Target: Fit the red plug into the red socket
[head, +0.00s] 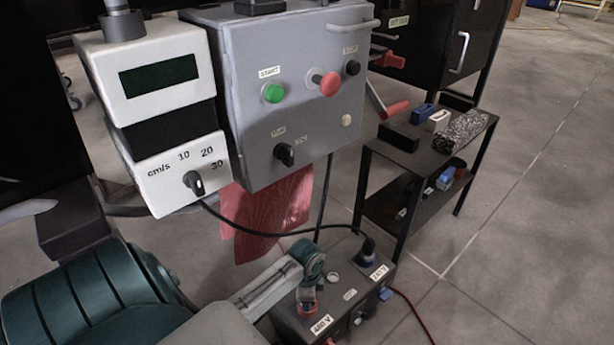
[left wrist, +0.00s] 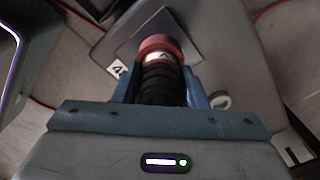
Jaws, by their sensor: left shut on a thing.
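My left gripper (head: 309,288) comes in from the left over the grey connector box (head: 345,285). In the left wrist view its blue fingers (left wrist: 160,88) are shut on a black ribbed plug (left wrist: 162,85) with a pale band at its far end. A red ring (left wrist: 160,43) shows just beyond the plug, against a grey square plate on the box. The red part also shows below the fingertips in the head view (head: 307,309), beside a white voltage label. I cannot tell whether the plug is inside the red socket or only in line with it.
A dark blue-ringed connector (head: 367,252) stands at the box's far corner, with a round pale cap (head: 332,277) between. A grey control cabinet (head: 290,95) and a white speed display (head: 160,110) stand behind. A black shelf (head: 430,155) is at right; the floor at right is clear.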

